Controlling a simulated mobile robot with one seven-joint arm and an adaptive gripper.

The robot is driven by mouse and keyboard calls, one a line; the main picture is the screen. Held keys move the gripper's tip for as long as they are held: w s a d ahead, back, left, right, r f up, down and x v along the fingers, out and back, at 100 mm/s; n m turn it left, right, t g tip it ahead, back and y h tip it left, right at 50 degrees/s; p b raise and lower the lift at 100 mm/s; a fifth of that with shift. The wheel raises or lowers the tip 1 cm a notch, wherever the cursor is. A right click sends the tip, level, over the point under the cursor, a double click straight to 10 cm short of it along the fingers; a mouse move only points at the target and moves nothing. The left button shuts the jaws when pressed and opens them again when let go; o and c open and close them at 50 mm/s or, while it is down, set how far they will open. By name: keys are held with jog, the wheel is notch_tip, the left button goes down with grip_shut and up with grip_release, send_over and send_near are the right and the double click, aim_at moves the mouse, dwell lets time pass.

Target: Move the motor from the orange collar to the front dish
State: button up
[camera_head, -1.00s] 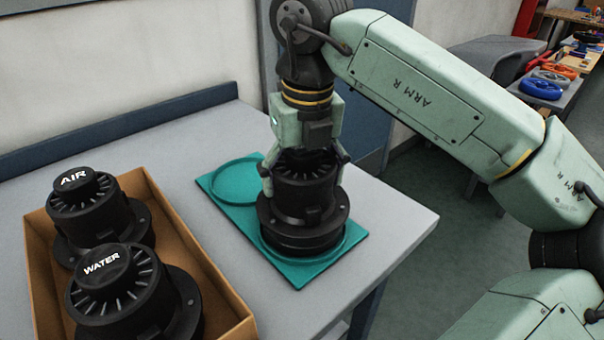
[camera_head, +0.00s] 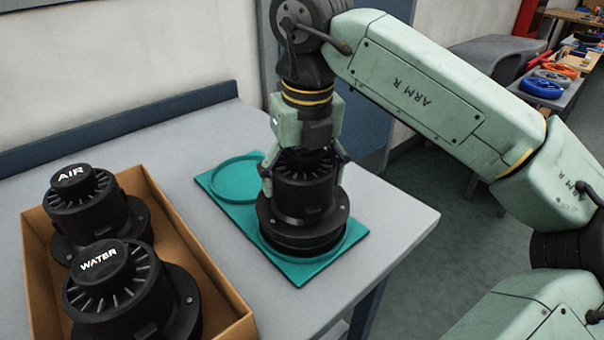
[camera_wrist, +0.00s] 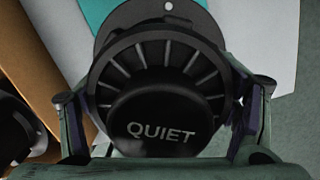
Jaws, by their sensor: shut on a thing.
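The black motor (camera_head: 303,200) stands upright at the teal plate's nearer ring, the front dish (camera_head: 308,259). Its wide base covers most of that dish. I cannot tell whether it rests fully on the dish or is slightly above it. My gripper (camera_head: 306,170) points down and is shut on the motor's upper part, one finger on each side. In the wrist view the motor's cap (camera_wrist: 160,120) reads QUIET, between the two fingers. I cannot make out an orange collar on this table.
The teal plate's farther dish (camera_head: 217,192) is empty. A cardboard box (camera_head: 190,240) at the left holds the AIR motor (camera_head: 88,207) and WATER motor (camera_head: 125,290). The grey tabletop (camera_head: 395,215) is clear right of the plate, up to its edge.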

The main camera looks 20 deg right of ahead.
jog(key=shift+r, duration=0.1)
jog(key=o, duration=1.7)
jog(key=shift+c, duration=0.2)
jog(key=shift+o, duration=1.3)
jog(key=shift+r, duration=0.1)
jog(key=shift+r+p, duration=2.4)
jog(key=shift+r, duration=1)
